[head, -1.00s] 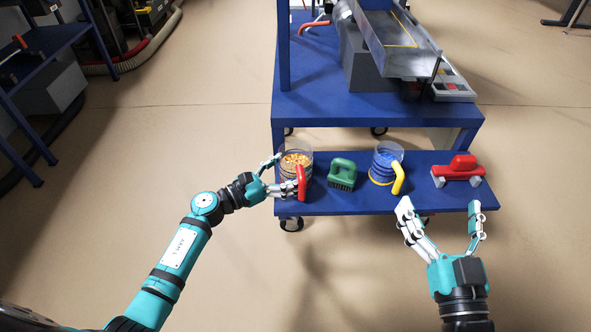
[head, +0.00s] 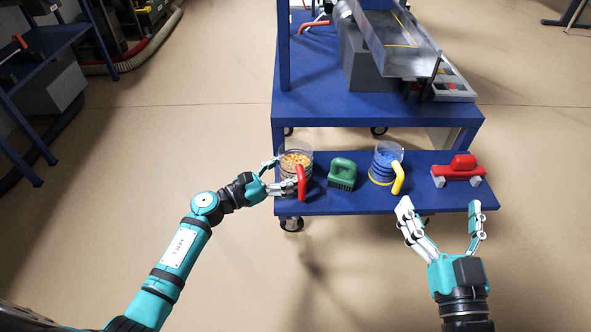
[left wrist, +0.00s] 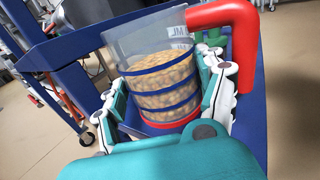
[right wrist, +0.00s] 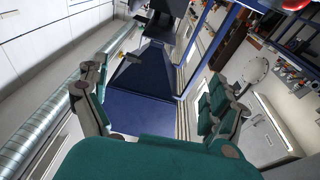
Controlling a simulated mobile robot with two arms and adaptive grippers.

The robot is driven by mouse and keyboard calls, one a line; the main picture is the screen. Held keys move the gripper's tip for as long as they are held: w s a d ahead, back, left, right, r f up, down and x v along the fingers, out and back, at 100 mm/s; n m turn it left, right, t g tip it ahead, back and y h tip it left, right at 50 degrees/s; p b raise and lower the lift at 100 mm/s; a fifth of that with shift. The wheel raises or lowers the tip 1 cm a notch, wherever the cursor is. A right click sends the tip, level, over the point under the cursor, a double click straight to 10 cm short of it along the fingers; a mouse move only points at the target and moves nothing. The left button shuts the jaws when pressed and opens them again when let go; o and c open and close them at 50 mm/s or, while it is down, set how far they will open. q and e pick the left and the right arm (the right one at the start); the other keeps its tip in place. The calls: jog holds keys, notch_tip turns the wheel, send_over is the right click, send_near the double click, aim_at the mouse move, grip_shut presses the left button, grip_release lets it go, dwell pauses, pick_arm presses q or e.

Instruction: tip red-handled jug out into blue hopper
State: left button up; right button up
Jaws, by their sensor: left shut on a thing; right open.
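The red-handled jug (head: 296,161) is clear, with blue bands and orange-tan pellets inside. It is upright at the left end of the low blue shelf, its red handle facing me. My left gripper (head: 284,173) is shut around the jug's body from the left. In the left wrist view the jug (left wrist: 158,80) is between the fingers, the handle at the right. I cannot tell whether its base touches the shelf. My right gripper (head: 440,208) is open and empty in front of the shelf. I cannot identify the blue hopper for sure; a dark blue tapered shape (right wrist: 143,72) shows in the right wrist view.

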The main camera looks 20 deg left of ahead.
aim_at(281, 159)
pick_arm(q)
jog(key=shift+r, duration=0.15)
pick_arm(e)
jog(key=shift+f, duration=0.15)
pick_arm(q)
jog(key=shift+r, duration=0.1)
jog(key=shift+r+p, duration=0.4)
jog(key=shift+p, duration=0.05)
jog(key=shift+r+p, duration=0.6)
jog(key=shift+r, duration=0.15)
jog(key=shift+r+p, duration=0.3)
jog(key=shift+r, duration=0.4)
jog(key=shift+r+p, duration=0.45)
jog(key=shift+p, duration=0.1)
pick_arm(e)
jog(key=s+d+f+g+h, duration=0.1)
jog(key=s+d+f+g, duration=0.1)
jog(key=f+g, duration=0.3)
jog(key=s+d+f+g+h, duration=0.2)
jog(key=s+f+g, duration=0.2)
jog(key=f, duration=0.5)
jog(key=shift+s+f+g, duration=0.2)
jog(key=shift+s+g, duration=0.1)
jog(key=shift+g, duration=0.3)
